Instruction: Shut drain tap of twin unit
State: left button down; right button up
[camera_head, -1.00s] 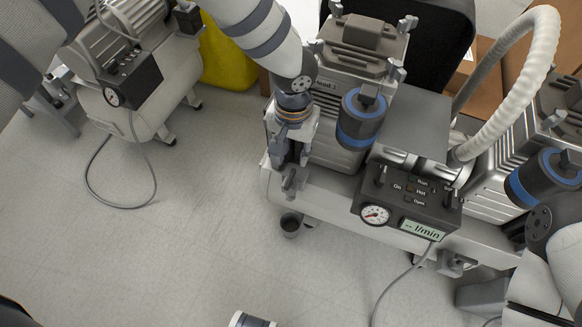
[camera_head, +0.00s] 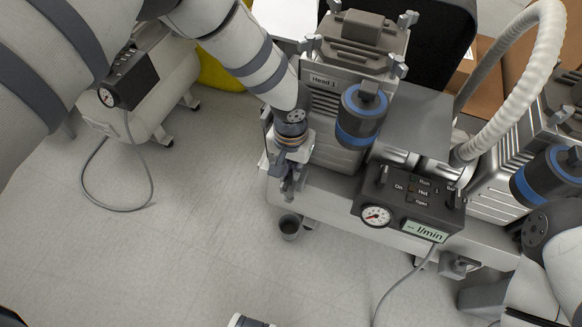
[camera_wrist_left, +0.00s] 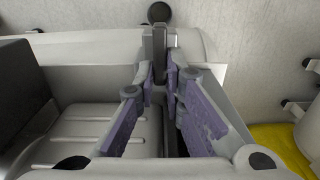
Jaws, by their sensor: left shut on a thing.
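The twin unit (camera_head: 330,195) is the pale compressor with two heads, one labelled "Head 1", and a front panel with a gauge. My left gripper (camera_head: 288,187) points down at the left end of its tank. It is shut on a small grey tap handle, the drain tap, which the gripper mostly hides in the head view. In the left wrist view the grey handle (camera_wrist_left: 159,42) stands between the fingertips (camera_wrist_left: 159,70). A dark cup (camera_head: 289,227) is on the floor below the tap.
A second compressor (camera_head: 160,95) with its own gauge stands at the left, a cable looping on the floor. A ribbed white hose (camera_head: 520,90) arches over the twin unit. The floor at front left is clear.

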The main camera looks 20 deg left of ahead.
pick_arm(q)
jog(key=m, duration=0.3)
jog(key=shift+d+m+p, duration=0.25)
jog(key=shift+m+p, duration=0.05)
jog(key=shift+p, duration=0.05)
jog(key=m, duration=0.4)
jog(key=shift+s+d+m, duration=0.2)
jog(key=shift+d+m, duration=0.05)
jog(key=shift+m, duration=0.05)
jog(key=m, duration=0.3)
jog(key=m+p, duration=0.1)
jog(key=shift+s+d, duration=0.15)
jog(key=shift+s, duration=0.1)
jog(key=shift+s+m, duration=0.15)
jog(key=shift+m, duration=0.9)
jog(key=shift+s+m, duration=0.1)
jog(key=shift+m, duration=0.95)
